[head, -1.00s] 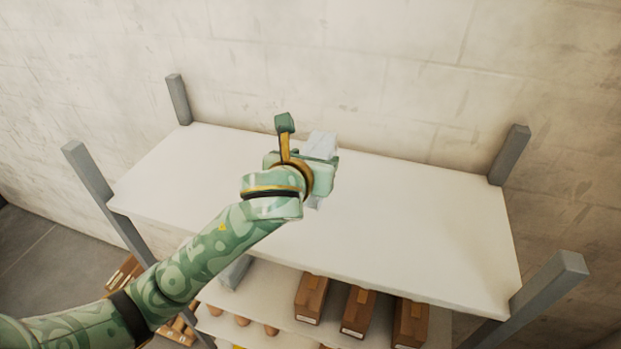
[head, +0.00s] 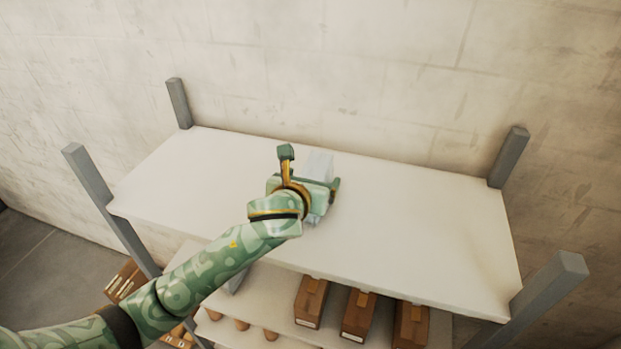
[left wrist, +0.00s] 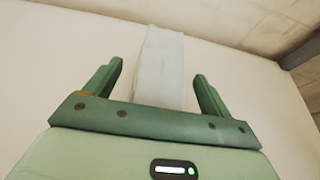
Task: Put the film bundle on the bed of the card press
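The film bundle (head: 319,164) is a pale, whitish slab on the white top board of a rack. It also shows in the left wrist view (left wrist: 162,60), running away between the fingers. My left gripper (head: 310,186) is low over the board at the bundle. In the left wrist view my left gripper (left wrist: 160,75) is open, with one finger on each side of the bundle and a gap on both sides. The gripper hides part of the bundle in the head view. The card press is not in view. My right gripper is not in view.
The white top board (head: 420,235) is otherwise bare, with grey posts (head: 508,157) rising at its corners. A plain wall (head: 350,60) stands behind. Brown boxes (head: 358,313) and small round items (head: 242,324) sit on a lower shelf.

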